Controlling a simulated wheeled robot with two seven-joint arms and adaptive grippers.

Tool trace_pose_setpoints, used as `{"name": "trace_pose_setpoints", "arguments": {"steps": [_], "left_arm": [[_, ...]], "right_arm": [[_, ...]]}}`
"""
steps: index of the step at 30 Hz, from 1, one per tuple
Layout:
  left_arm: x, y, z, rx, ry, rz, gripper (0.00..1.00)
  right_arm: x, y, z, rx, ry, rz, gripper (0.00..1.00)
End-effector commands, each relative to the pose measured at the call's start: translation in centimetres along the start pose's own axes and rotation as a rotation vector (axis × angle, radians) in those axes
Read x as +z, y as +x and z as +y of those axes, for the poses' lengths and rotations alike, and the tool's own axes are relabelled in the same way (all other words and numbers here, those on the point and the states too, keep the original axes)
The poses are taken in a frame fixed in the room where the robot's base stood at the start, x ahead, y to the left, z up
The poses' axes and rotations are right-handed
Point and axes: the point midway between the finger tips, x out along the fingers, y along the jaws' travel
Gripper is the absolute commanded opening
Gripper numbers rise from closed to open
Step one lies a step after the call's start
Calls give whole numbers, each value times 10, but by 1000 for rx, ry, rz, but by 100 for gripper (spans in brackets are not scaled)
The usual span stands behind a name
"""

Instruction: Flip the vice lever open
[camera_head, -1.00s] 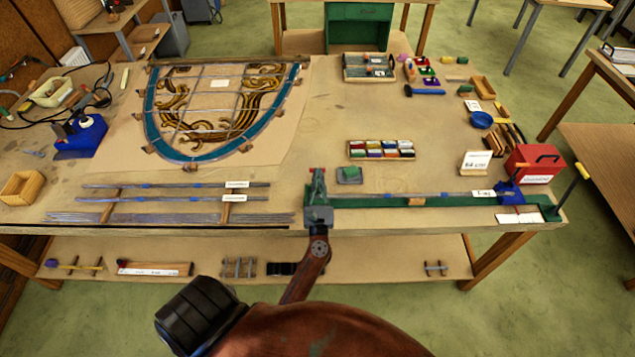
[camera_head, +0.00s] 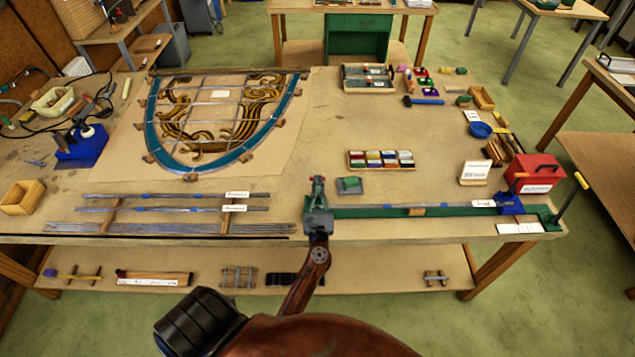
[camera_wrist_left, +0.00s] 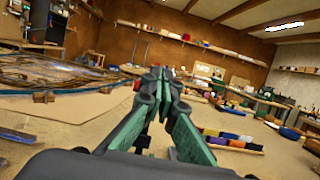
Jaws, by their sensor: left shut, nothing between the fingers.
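My left gripper (camera_head: 318,184) is shut and empty at the left end of a long green bed (camera_head: 375,212) along the bench's front edge. In the left wrist view its fingertips (camera_wrist_left: 161,75) are together. A small red part (camera_wrist_left: 137,86) shows close beside them; I cannot tell whether it is the vice lever or whether they touch. Any vice at this end is hidden behind the gripper. A blue clamp block (camera_head: 509,204) sits at the bed's right end. My right gripper is not in view.
Lead strips (camera_head: 160,208) lie left of the gripper. The leaded panel (camera_head: 165,150) lies behind them. A small tray with a green piece (camera_head: 350,185) and a colour box (camera_head: 381,160) stand near the gripper. A red case (camera_head: 536,174) stands behind the blue block.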

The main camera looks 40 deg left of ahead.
Motion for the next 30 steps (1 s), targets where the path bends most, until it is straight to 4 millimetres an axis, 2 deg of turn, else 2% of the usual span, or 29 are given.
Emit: {"name": "trace_pose_setpoints", "arguments": {"steps": [5, 12, 16, 21, 30], "left_arm": [[-2, -28, 0, -1, 1, 4, 0], [-1, -79, 0, -2, 2, 4, 0], [-1, -100, 1, 0, 2, 3, 0], [0, -114, 1, 0, 1, 2, 0], [0, -117, 0, 0, 0, 1, 0]], "right_arm": [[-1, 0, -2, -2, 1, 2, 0], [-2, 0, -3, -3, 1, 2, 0], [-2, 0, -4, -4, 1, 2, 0], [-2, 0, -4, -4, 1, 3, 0], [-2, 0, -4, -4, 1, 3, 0]]}}
